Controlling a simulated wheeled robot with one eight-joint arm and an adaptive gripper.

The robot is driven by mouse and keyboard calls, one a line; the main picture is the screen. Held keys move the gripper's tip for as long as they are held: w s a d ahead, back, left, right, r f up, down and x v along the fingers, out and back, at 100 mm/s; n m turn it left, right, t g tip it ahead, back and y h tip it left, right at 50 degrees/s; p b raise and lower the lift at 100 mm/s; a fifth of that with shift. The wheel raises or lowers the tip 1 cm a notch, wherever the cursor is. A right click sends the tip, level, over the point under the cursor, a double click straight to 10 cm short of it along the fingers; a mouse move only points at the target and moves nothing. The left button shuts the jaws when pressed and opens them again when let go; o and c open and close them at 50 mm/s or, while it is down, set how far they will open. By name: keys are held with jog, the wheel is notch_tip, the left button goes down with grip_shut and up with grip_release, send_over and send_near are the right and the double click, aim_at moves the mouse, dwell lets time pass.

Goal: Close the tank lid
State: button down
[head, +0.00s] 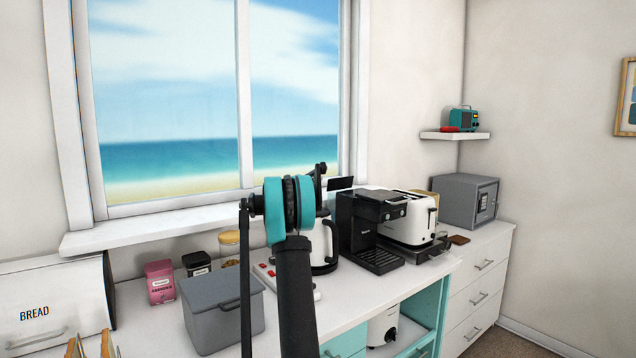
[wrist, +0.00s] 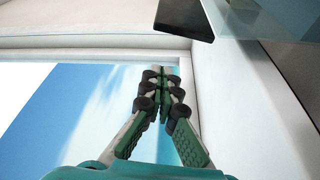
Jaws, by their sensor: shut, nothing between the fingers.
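The black coffee machine (head: 368,222) stands on the counter under the window's right end. A dark flat panel (head: 341,183), which looks like the tank lid, stands raised at its back left. A dark slab, apparently the same lid (wrist: 184,18), shows at the top of the wrist view, beside a translucent bluish surface (wrist: 262,22) that may be the tank. My gripper (head: 320,172) is just left of the raised panel in the head view, partly hidden by my arm. In the wrist view my gripper (wrist: 161,72) is shut and empty, its fingertips apart from the slab.
A kettle (head: 325,246) stands left of the coffee machine, partly behind my arm. A white toaster (head: 408,220) stands to its right, with a grey safe (head: 468,201) beyond. The window frame (head: 359,90) is close behind. A grey bin (head: 218,308) is at left.

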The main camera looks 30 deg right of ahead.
aim_at(334, 179)
jog(key=x, duration=0.7)
jog(key=shift+f, duration=0.1)
jog(key=shift+s+d+f, duration=0.1)
jog(key=shift+s+d, duration=0.05)
jog(key=shift+s, duration=0.6)
jog(key=shift+s+d+f, duration=0.1)
jog(key=shift+s+f, duration=0.05)
jog(key=shift+s, duration=0.4)
jog(key=shift+s+f, duration=0.15)
jog(key=shift+s, duration=0.4)
jog(key=shift+s+r, duration=0.15)
jog(key=shift+s, duration=0.15)
jog(key=shift+s+d+r, duration=0.1)
jog(key=shift+s+r, duration=0.1)
jog(key=shift+s, duration=0.9)
jog(key=shift+s+d+f, duration=0.1)
jog(key=shift+s+f, duration=0.1)
jog(key=shift+s, duration=0.45)
jog(key=shift+s+f, duration=0.2)
jog(key=shift+s, duration=0.5)
